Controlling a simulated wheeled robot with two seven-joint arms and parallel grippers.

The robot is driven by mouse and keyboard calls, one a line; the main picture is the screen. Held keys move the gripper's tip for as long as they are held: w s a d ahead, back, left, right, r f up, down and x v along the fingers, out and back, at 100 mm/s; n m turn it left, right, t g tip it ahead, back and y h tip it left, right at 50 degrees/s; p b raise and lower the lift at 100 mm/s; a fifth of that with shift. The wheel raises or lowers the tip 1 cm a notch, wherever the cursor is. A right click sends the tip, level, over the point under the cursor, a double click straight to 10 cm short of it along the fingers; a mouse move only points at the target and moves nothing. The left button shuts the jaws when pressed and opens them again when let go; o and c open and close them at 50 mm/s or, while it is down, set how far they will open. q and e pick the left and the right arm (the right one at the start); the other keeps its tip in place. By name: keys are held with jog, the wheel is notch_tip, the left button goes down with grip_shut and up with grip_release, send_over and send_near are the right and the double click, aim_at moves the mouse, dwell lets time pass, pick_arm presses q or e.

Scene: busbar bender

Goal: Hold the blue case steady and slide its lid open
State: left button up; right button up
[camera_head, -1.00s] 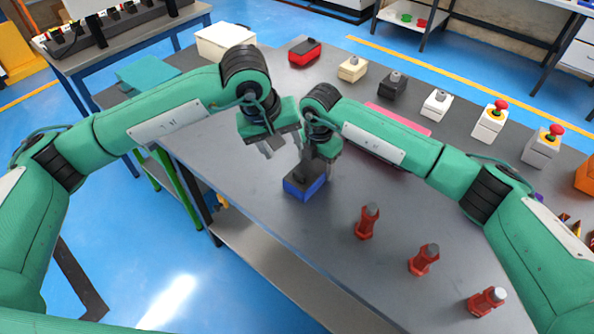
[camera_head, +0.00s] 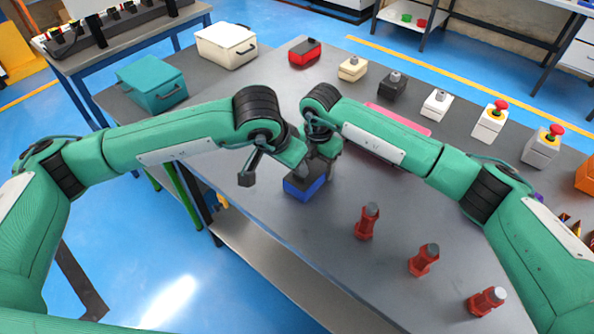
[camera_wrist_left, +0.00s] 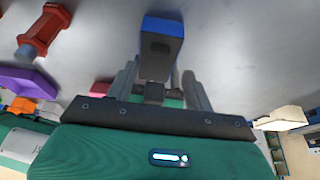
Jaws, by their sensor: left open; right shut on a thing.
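The blue case (camera_head: 304,189), with a dark top, sits on the grey table near its front edge. My right gripper (camera_head: 326,166) is shut on the case at its far right side; its fingertips are partly hidden. My left gripper (camera_head: 298,168) is at the case's upper left, pointing down towards it, its fingers hard to make out in the head view. In the left wrist view the left gripper's fingers (camera_wrist_left: 160,75) are spread, with the case (camera_wrist_left: 163,28) ahead between them. I cannot tell whether they touch it.
A teal box (camera_head: 150,84) and a white box (camera_head: 226,46) are at the back left. Button boxes (camera_head: 490,122) line the far side.

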aim_at(298, 175)
pick_arm(q)
jog(key=x, duration=0.6)
jog(key=shift+w+f, duration=0.1)
jog(key=shift+f, duration=0.2)
grip_shut()
